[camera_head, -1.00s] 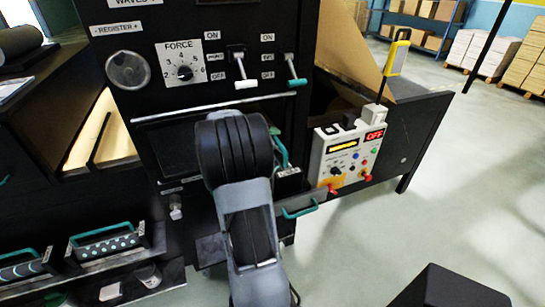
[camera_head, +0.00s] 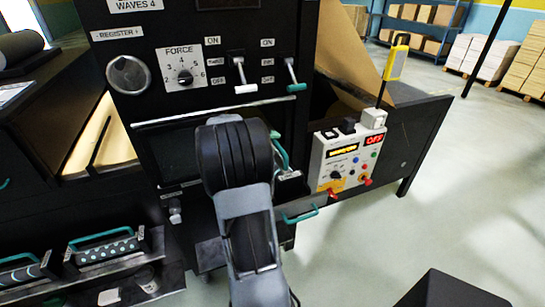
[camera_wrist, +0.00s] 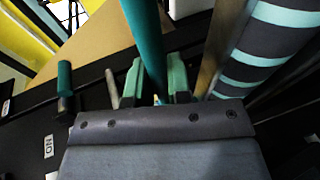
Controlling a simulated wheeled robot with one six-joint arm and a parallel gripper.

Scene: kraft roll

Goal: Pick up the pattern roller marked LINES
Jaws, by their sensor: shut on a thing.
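In the wrist view my gripper (camera_wrist: 155,88) is shut on a teal bar handle (camera_wrist: 143,35), which runs between its green pads. A dark roller with teal stripes (camera_wrist: 268,45) lies beside the handle, roughly parallel to it. No LINES marking is readable. In the head view my wrist hides the gripper and most of the roller. Only a piece of teal handle (camera_head: 281,155) shows right of my wrist, in front of the black machine (camera_head: 120,40).
A dotted roller (camera_head: 103,250) and another patterned roller (camera_head: 20,272) with teal handles sit on the low rack at left. A control box (camera_head: 347,158) reading OFF stands right of my wrist. A FORCE dial (camera_head: 185,76) and levers are above.

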